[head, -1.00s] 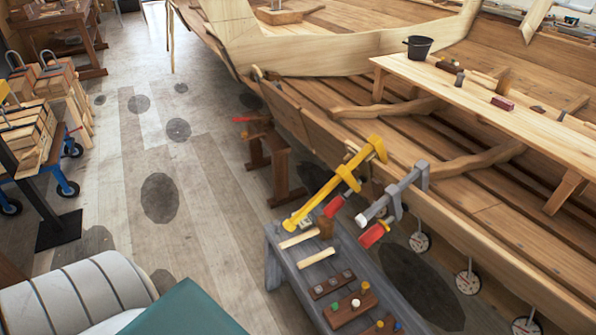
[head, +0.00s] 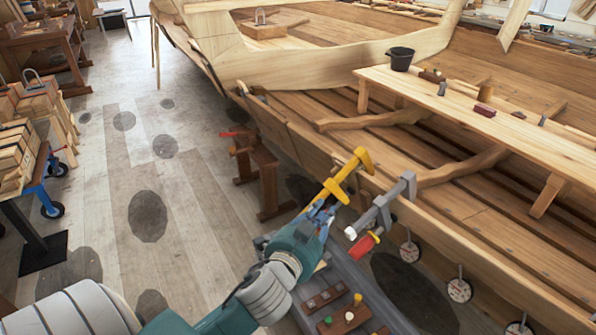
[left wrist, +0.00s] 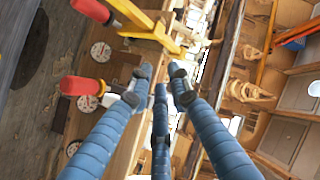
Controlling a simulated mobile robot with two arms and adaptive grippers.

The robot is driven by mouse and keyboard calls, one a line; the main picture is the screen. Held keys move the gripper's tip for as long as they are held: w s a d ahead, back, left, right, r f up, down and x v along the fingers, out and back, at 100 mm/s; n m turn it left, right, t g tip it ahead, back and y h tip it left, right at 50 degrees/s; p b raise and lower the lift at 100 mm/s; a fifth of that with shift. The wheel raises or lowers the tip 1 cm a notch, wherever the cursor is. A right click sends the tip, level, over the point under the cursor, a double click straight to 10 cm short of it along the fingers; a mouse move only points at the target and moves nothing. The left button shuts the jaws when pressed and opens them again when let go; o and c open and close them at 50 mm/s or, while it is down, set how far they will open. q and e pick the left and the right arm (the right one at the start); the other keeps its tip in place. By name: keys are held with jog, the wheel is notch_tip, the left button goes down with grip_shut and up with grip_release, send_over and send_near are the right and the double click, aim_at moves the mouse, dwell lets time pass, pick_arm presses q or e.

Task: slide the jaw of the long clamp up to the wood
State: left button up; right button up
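The yellow clamp (head: 348,172), which looks the longer of two, stands slanted at the hull's edge. My left gripper (head: 322,208) covers its lower bar and the place of its sliding jaw. In the left wrist view, the yellow clamp (left wrist: 152,32) and its red handle (left wrist: 92,10) lie beyond my left fingertips (left wrist: 160,76). The blue fingers stand apart, with nothing clearly held between them. I cannot tell whether they touch the clamp. A grey clamp (head: 384,208) with a red handle (head: 362,246) stands just to the right. My right gripper is out of view.
The grey bench (head: 372,290) below my left arm holds small blocks with coloured pegs (head: 343,318). The wooden hull (head: 300,135) fills the right side. The floor to the left is largely clear.

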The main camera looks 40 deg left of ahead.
pick_arm(q)
jog(key=w+d+r+m+t+h, duration=0.2)
jog(key=r+m, duration=0.1)
jog(key=r, duration=0.4)
jog(key=w+d+r+m+t+h, duration=0.1)
jog(key=r+m+t, duration=0.2)
jog(key=r, duration=0.3)
jog(key=d+r+m+h, duration=0.8)
jog(key=m+h, duration=0.2)
jog(key=m, duration=0.1)
jog(key=m+g+y, duration=0.9)
jog(key=m+g, duration=0.5)
jog(key=m, duration=0.2)
send_near(319, 197)
jog(key=b+x, duration=0.2)
jog(key=x, duration=0.1)
jog(key=b+x, duration=0.2)
jog(key=x, duration=0.1)
jog(key=shift+w+a+f, duration=0.15)
jog(key=shift+w, duration=0.3)
jog(key=shift+w+d+f+b, duration=0.2)
jog(key=shift+w+f+b, duration=0.05)
jog(key=shift+f+b, duration=0.6)
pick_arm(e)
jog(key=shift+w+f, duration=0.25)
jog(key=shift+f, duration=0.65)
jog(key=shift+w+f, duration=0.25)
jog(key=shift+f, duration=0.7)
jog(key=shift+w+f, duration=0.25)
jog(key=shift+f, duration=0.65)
